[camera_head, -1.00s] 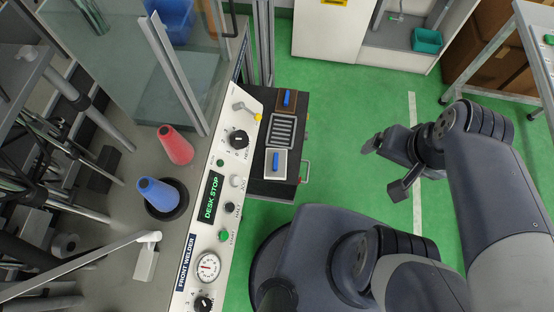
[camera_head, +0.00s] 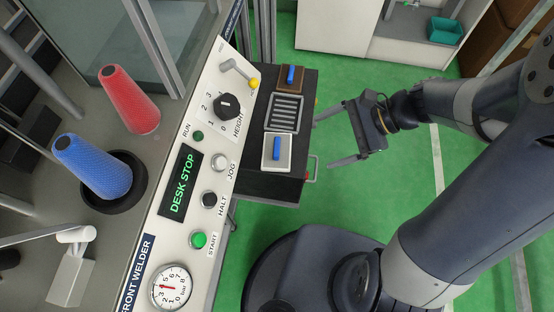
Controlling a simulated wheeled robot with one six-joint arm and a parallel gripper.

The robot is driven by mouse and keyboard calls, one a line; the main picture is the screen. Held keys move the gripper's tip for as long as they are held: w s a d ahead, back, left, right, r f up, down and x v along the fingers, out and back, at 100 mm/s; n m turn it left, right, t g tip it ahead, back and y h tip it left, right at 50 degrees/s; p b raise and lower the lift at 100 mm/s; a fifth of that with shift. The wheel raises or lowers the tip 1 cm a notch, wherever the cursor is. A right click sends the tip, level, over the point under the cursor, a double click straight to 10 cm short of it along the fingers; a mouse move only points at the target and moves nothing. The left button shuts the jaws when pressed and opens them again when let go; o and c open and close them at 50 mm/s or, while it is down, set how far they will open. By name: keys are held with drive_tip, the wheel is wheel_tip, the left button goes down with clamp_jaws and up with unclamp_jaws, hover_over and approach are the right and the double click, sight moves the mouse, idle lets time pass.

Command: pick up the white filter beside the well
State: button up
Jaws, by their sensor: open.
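The white filter (camera_head: 287,152) is a pale square block with a blue handle (camera_head: 276,148) standing on it. It lies on the near part of the black stand (camera_head: 250,180). The well (camera_head: 284,112) is a framed recess with grey slats, just beyond the white filter. A brown block (camera_head: 302,84) with its own blue handle (camera_head: 291,75) sits on the far side of the well. My gripper (camera_head: 325,140) is open and empty, its two fingers pointing left toward the stand. It is to the right of the white filter, apart from it.
A white control panel (camera_head: 216,135) with knobs and buttons runs along the stand's left side. Red (camera_head: 129,99) and blue (camera_head: 92,167) cones stand on the grey desk. A small handle (camera_head: 313,168) juts from the stand's right side. Green floor (camera_head: 405,175) is open to the right.

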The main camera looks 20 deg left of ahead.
sight(277, 146)
drive_tip(key=w+a+f+m+y+b, duration=0.1)
drive_tip(key=a+f+b, duration=0.2)
drive_tip(key=f, duration=0.2)
drive_tip(key=w+a+f+m+y+b, duration=0.1)
drive_tip(key=a+f+m+b, duration=0.1)
drive_tip(key=f, duration=0.3)
drive_tip(key=w+a+f+m+y+b, duration=0.1)
drive_tip(key=a+f+b, duration=0.3)
drive_tip(key=f+b, duration=0.1)
drive_tip(key=shift+w+a+f+m+y, duration=0.15)
drive_tip(key=shift+f+m+y, duration=0.1)
drive_tip(key=shift+m+y, duration=0.15)
drive_tip(key=x, duration=0.1)
drive_tip(key=b+x, duration=0.1)
drive_tip(key=x, duration=0.3)
drive_tip(key=shift+w+a+b, duration=0.15)
drive_tip(key=shift+w+b, duration=0.1)
drive_tip(key=shift+b, duration=0.1)
drive_tip(key=shift+c, duration=0.6)
drive_tip(key=c, duration=0.9)
drive_tip(key=shift+c, duration=0.2)
